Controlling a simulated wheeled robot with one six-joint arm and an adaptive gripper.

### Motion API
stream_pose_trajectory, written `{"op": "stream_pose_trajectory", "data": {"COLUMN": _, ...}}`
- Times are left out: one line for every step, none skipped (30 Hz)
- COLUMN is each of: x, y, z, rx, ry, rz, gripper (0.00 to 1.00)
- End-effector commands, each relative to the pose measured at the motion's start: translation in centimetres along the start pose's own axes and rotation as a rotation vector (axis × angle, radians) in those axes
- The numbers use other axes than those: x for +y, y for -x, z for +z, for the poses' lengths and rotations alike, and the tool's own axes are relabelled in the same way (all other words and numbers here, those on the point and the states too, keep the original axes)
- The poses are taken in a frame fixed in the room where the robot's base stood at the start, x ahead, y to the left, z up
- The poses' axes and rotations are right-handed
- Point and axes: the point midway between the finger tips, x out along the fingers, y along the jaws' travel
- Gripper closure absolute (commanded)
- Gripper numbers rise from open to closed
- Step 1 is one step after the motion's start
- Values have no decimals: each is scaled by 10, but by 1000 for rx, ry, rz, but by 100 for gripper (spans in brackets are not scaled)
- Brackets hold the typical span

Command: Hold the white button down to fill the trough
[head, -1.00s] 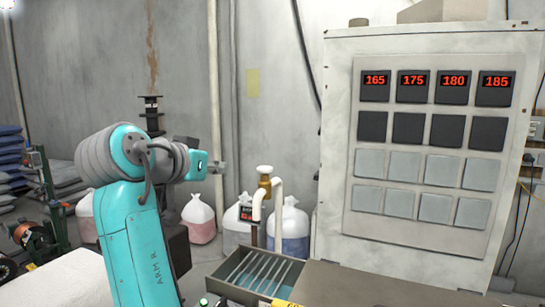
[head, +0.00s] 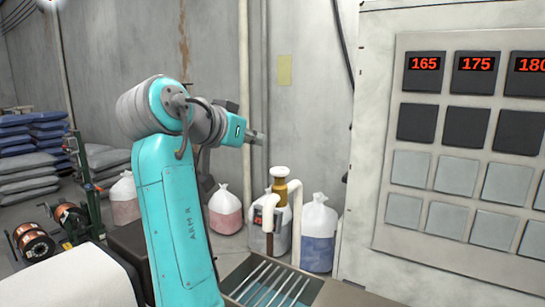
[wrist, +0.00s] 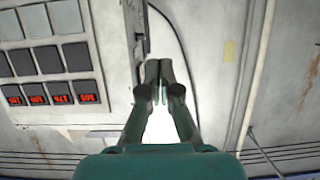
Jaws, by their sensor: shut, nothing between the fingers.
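The trough (head: 240,273) is at the bottom of the head view, cut off by the frame edge. It has a teal inside and several pale bars across it. A white bent pipe (head: 294,212) with a brass-coloured fitting (head: 279,183) stands at its far side. My gripper (head: 258,137) is held in the air above and behind the trough, pointing right and touching nothing. In the wrist view my gripper (wrist: 158,68) has its two fingers together with nothing between them. I cannot pick out a white button in either view.
A pale control cabinet (head: 374,150) with red number displays and square grey panels stands at the right; it also shows upside down in the wrist view (wrist: 105,50). Filled bags (head: 318,235) stand by the wall. Copper spools (head: 35,243) and stacked sacks are at the left.

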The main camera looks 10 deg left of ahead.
Motion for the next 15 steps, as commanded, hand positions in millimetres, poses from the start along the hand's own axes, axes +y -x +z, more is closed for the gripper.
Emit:
{"op": "stream_pose_trajectory", "data": {"x": 0, "y": -4, "z": 0, "rx": -1, "ry": 1, "rz": 1, "gripper": 100}}
{"op": "stream_pose_trajectory", "data": {"x": 0, "y": -6, "z": 0, "rx": -1, "ry": 1, "rz": 2, "gripper": 100}}
{"op": "stream_pose_trajectory", "data": {"x": 1, "y": -11, "z": 0, "rx": -1, "ry": 1, "rz": 2, "gripper": 100}}
{"op": "stream_pose_trajectory", "data": {"x": 1, "y": -15, "z": 0, "rx": -1, "ry": 1, "rz": 3, "gripper": 100}}
{"op": "stream_pose_trajectory", "data": {"x": 1, "y": -20, "z": 0, "rx": -1, "ry": 1, "rz": 4, "gripper": 100}}
{"op": "stream_pose_trajectory", "data": {"x": 1, "y": -26, "z": 0, "rx": -1, "ry": 1, "rz": 4, "gripper": 100}}
{"op": "stream_pose_trajectory", "data": {"x": 1, "y": -32, "z": 0, "rx": -1, "ry": 1, "rz": 3, "gripper": 100}}
{"op": "stream_pose_trajectory", "data": {"x": 1, "y": -37, "z": 0, "rx": -2, "ry": 1, "rz": 4, "gripper": 100}}
{"op": "stream_pose_trajectory", "data": {"x": 2, "y": -45, "z": 0, "rx": -1, "ry": 1, "rz": 4, "gripper": 100}}
{"op": "stream_pose_trajectory", "data": {"x": 2, "y": -50, "z": 0, "rx": -1, "ry": 2, "rz": 4, "gripper": 100}}
{"op": "stream_pose_trajectory", "data": {"x": 1, "y": -56, "z": 0, "rx": -1, "ry": 2, "rz": 4, "gripper": 100}}
{"op": "stream_pose_trajectory", "data": {"x": 1, "y": -64, "z": 0, "rx": -2, "ry": 1, "rz": 3, "gripper": 100}}
{"op": "stream_pose_trajectory", "data": {"x": 2, "y": -69, "z": 0, "rx": -1, "ry": 1, "rz": 4, "gripper": 100}}
{"op": "stream_pose_trajectory", "data": {"x": 1, "y": -75, "z": 0, "rx": -1, "ry": 1, "rz": 4, "gripper": 100}}
{"op": "stream_pose_trajectory", "data": {"x": 1, "y": -82, "z": 0, "rx": -1, "ry": 1, "rz": 3, "gripper": 100}}
